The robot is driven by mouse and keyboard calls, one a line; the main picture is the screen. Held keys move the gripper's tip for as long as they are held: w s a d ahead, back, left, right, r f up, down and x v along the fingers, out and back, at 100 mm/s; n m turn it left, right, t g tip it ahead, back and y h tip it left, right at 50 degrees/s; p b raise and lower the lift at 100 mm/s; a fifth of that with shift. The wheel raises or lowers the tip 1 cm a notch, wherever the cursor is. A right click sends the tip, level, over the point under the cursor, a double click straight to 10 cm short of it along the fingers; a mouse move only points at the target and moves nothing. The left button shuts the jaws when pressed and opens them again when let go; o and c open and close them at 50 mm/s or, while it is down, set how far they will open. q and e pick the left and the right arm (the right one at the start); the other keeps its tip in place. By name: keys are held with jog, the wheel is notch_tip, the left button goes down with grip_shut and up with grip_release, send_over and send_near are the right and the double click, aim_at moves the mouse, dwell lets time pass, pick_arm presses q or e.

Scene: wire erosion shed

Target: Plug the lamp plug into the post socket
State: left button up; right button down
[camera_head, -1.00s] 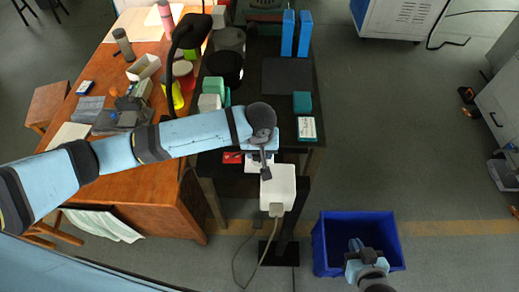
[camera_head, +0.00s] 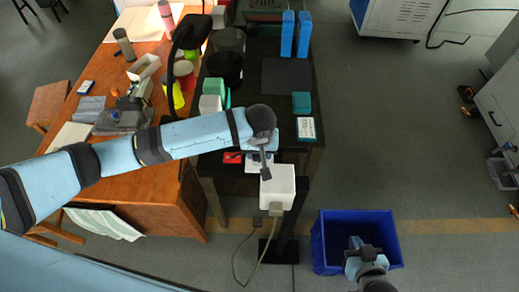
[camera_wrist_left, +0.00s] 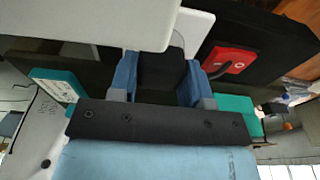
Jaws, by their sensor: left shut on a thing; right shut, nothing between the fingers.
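The post socket is a white box (camera_head: 280,186) on a dark post, just in front of the dark table. A large white surface, likely this box (camera_wrist_left: 100,18), fills the top of the left wrist view. My left gripper (camera_head: 264,165) is at the box's far side, its blue fingers (camera_wrist_left: 160,85) shut on a black block, likely the lamp plug (camera_wrist_left: 160,68). The white surface hides the block's far end, so I cannot tell whether it is inserted. A beige plug (camera_head: 277,208) with a cable is on the box's near side. My right gripper (camera_head: 362,255) is shut and empty over the blue bin.
The blue bin (camera_head: 322,242) stands on the floor right of the post. A red piece (camera_wrist_left: 230,62) with a dark cable lies near the left gripper. A teal-and-white box (camera_head: 306,128) and a black lamp (camera_head: 188,35) are behind it. The floor at right is mostly clear.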

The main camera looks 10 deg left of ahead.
pick_arm(q)
jog(key=shift+f, duration=0.55)
jog(key=o, duration=1)
jog(key=shift+c, duration=0.2)
notch_tip(320, 180, up, 14)
jog(key=s+b, duration=0.1)
jog(key=shift+s+d+f+b, duration=0.15)
jog(key=shift+s+b, duration=0.15)
jog(key=shift+s, duration=0.05)
